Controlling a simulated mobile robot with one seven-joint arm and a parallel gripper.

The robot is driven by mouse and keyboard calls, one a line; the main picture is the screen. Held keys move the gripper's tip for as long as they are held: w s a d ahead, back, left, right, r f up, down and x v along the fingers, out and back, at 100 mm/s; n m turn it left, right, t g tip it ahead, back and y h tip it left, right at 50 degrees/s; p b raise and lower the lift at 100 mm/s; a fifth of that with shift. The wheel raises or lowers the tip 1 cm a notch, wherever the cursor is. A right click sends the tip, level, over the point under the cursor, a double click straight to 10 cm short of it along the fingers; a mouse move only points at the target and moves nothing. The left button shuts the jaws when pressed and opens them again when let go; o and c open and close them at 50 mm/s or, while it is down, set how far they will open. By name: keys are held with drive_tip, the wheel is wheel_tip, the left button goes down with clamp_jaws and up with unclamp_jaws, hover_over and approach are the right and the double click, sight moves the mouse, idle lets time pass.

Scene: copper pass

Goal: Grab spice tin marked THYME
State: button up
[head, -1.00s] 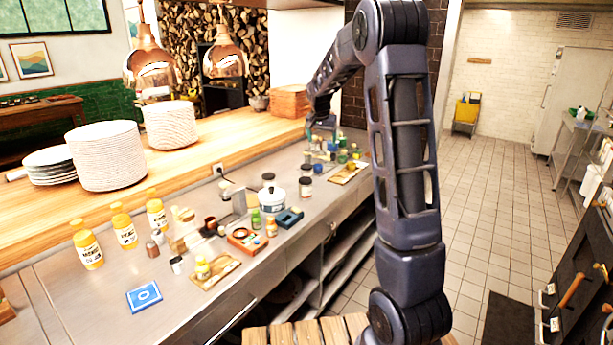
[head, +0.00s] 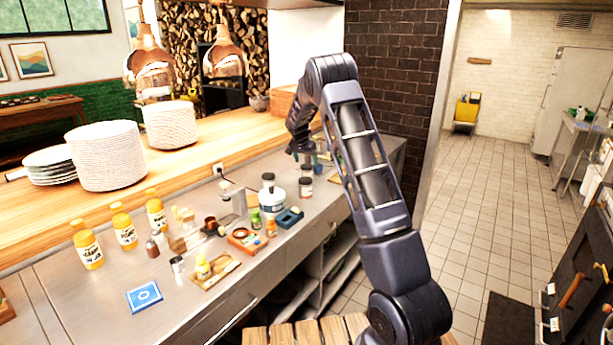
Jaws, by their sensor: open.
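Several small containers stand on the steel counter (head: 110,277). Small dark-lidded containers, a front right one (head: 306,188), one behind it (head: 307,171) and one farther left (head: 268,181), could be spice tins. Their labels are too small to read, so I cannot tell which, if any, is marked THYME. My gripper (head: 304,158) is open and points down over the far part of the counter, just behind these containers. My arm hides most of the items at the counter's far right end.
A white-lidded pot (head: 271,200), a blue tray (head: 290,218), an orange-red box (head: 241,238) and a wooden board (head: 217,275) crowd the middle. Yellow bottles (head: 88,248) stand at left near a blue card (head: 144,296). The front left counter is mostly clear.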

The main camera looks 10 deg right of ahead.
sight(307, 166)
drive_tip(key=x, duration=0.3)
drive_tip(key=shift+f, duration=0.15)
drive_tip(key=shift+a+x, duration=0.2)
drive_tip(key=shift+x, duration=1.15)
drive_tip(key=shift+a+x, duration=0.15)
drive_tip(key=shift+x, duration=1.15)
drive_tip(key=shift+w, duration=0.15)
drive_tip(key=c, duration=1.1)
drive_tip(key=shift+c, duration=0.2)
